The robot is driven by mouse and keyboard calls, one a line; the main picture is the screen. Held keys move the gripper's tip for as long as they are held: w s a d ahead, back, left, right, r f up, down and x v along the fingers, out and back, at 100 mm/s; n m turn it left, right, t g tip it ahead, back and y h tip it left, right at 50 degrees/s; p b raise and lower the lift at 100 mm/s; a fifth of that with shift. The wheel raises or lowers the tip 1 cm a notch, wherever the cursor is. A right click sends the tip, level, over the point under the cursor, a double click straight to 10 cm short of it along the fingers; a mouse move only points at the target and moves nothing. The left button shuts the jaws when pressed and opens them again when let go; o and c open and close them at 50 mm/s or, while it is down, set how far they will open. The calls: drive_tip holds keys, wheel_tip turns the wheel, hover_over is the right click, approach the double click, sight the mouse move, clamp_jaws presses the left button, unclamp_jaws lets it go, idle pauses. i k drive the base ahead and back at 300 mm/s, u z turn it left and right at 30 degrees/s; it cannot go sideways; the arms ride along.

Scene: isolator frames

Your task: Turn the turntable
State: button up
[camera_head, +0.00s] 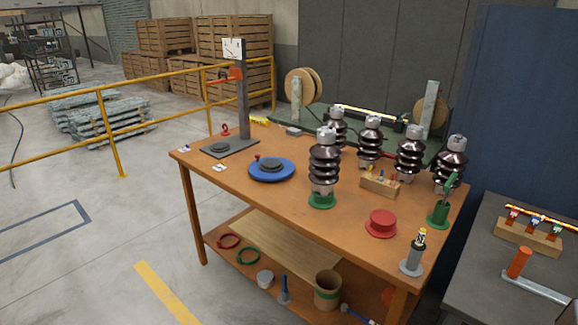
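The likely turntable is a blue round disc (271,170) on the left half of the orange workbench (225,183). A smaller dark disc (270,164) sits on its middle, and a small red knob (257,157) shows at its left rim. No insulator stands on it. A dark brown ribbed insulator (323,165) stands upright on a green round base (322,200) to its right. My gripper is not in view.
A gauge stand (243,95) rises behind the disc. More insulators (369,140) stand at the back right. A red flanged piece (381,222), a small wooden block with tools (380,186) and a grey stand (412,258) occupy the right. A yellow railing (110,130) runs behind. The bench's front left is clear.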

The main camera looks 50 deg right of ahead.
sight(269, 169)
drive_tip(key=u, duration=1.3)
drive_tip(key=k, duration=0.1)
drive_tip(key=z, duration=2.85)
drive_tip(key=k, duration=0.95)
drive_tip(key=u, duration=0.15)
drive_tip(key=i, duration=0.95)
drive_tip(key=z, duration=0.05)
